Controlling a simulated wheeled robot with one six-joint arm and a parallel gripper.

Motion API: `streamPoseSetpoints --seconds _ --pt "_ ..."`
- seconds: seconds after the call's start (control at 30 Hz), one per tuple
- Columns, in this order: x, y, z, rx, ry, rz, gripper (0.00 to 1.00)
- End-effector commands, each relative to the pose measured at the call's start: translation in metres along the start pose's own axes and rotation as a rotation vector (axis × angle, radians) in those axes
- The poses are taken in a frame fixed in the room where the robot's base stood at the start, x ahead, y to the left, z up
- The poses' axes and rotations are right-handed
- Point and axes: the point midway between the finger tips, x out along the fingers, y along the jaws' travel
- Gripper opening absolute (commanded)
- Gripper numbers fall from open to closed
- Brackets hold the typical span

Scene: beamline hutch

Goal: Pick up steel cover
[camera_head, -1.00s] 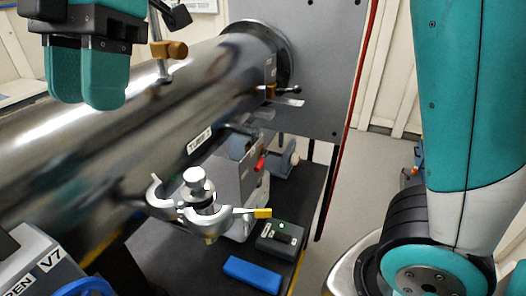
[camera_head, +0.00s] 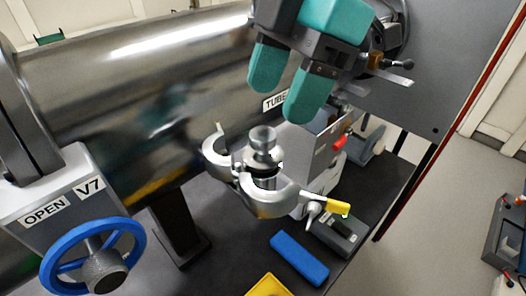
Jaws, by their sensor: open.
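The steel cover (camera_head: 263,146) looks like the small shiny round piece with a knob on top, standing upright in the middle of a metal clamp (camera_head: 270,200). The clamp's curved jaws are spread on both sides of it, and a yellow-tipped lever (camera_head: 325,206) sticks out to the right. The cover's lower part is hidden by the clamp. My gripper (camera_head: 284,99), with two teal fingers, is above and slightly right of the cover, tilted. It is open and empty, with a visible gap to the cover.
The large steel tube (camera_head: 150,85) runs behind the clamp. A valve with a blue handwheel (camera_head: 92,262) stands at lower left. A blue block (camera_head: 299,258), a dark box (camera_head: 340,232) and a yellow item (camera_head: 268,287) lie on the dark bench. A grey box (camera_head: 312,160) is close behind.

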Motion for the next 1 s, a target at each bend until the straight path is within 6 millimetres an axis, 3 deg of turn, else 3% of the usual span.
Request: streamPoseSetpoints --seconds 0.23,0.5,0.77,0.8,0.93,1.0 --pt "0.018 0.001 -0.001 0.001 0.0 -0.002 0.63" --pt "0.056 0.003 -0.001 0.001 -0.001 -0.002 0.63" --pt "0.061 0.003 -0.001 0.0 -0.001 0.002 0.63" --pt "0.061 0.003 -0.001 0.0 -0.001 0.002 0.6" --pt "0.061 0.003 0.0 0.001 -0.001 0.002 0.31" --pt "0.061 0.003 -0.001 0.001 -0.001 0.002 0.29"
